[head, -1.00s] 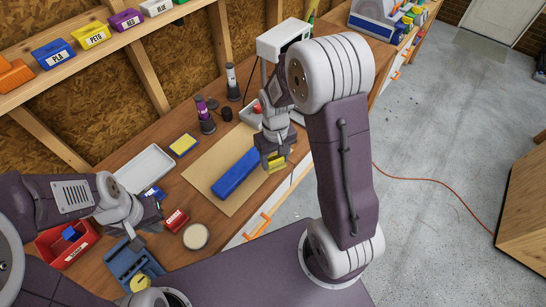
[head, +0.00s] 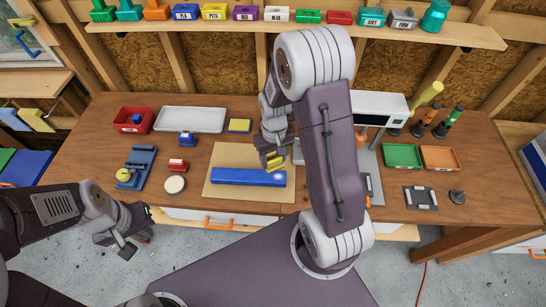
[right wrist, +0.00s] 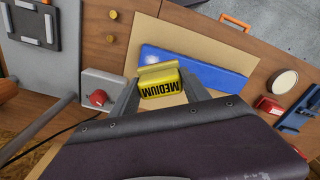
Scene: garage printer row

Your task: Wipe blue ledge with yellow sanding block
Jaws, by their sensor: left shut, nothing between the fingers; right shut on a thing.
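The blue ledge (head: 240,177) is a long bar lying on a tan board on the workbench; it also shows in the right wrist view (right wrist: 205,72). My right gripper (head: 272,158) is shut on the yellow sanding block (head: 276,165), at the ledge's right end in the head view. In the right wrist view the block (right wrist: 160,86) reads "MEDIUM" and sits between the fingers, overlapping the ledge's near edge. I cannot tell whether it touches the ledge. My left gripper (head: 132,242) is shut and empty, in front of the bench's front edge.
The tan board (head: 222,154) surrounds the ledge. A white machine (head: 381,107) and green tray (head: 402,156) stand to the right.

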